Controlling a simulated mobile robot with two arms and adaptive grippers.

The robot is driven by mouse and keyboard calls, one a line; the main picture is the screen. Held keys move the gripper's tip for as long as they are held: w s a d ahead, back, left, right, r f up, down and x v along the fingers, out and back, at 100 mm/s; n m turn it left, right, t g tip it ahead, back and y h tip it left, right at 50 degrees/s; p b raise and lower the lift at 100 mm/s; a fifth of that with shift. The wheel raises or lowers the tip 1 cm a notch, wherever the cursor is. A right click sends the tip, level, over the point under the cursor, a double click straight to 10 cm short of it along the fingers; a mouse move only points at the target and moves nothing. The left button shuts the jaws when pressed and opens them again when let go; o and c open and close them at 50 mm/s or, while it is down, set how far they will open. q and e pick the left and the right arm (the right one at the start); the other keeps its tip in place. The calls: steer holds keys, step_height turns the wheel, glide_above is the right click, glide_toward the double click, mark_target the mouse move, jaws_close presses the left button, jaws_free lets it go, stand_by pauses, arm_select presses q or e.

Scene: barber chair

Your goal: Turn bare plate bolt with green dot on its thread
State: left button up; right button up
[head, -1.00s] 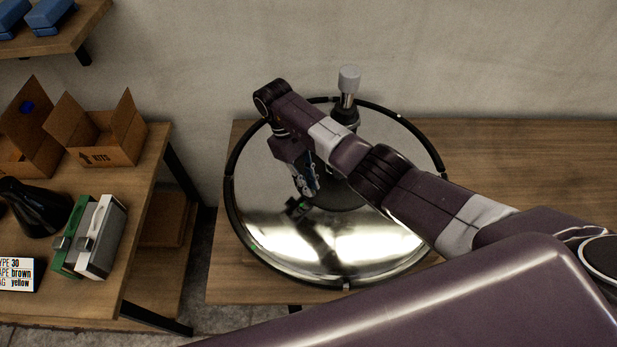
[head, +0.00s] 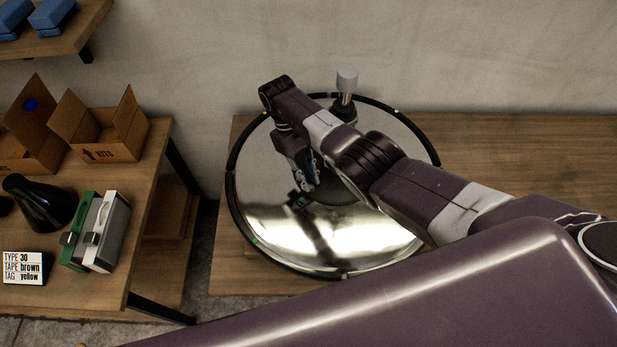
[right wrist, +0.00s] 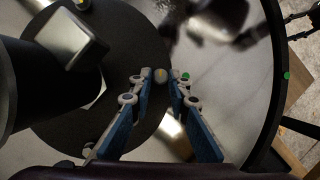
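A large round mirror-like plate (head: 262,205) with a black rim lies on the wooden table. My right gripper (head: 309,188) points down over the plate, near its dark centre disc. In the right wrist view, its blue-padded fingers (right wrist: 161,76) stand apart on either side of a small grey bolt head (right wrist: 160,70) with an orange-yellow mark. Contact with the bolt cannot be told. A green dot (right wrist: 186,76) shows just right of the right fingertip. Another green dot (right wrist: 287,75) is at the plate's rim. The bolt's thread is hidden. My left gripper is not in view.
A post with a grey cap (head: 346,80) rises at the back of the plate. In the right wrist view a dark column (right wrist: 22,80) stands close on the left. A side table (head: 80,290) holds open boxes, a black flask and cases. The wooden table is clear at right.

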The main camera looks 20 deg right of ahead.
steer(key=shift+o, duration=1.4)
steer(key=shift+r, duration=0.1)
steer(key=v, duration=1.1)
steer(key=shift+w+r, duration=0.25)
steer(key=shift+r, duration=0.1)
steer(key=shift+a, duration=0.1)
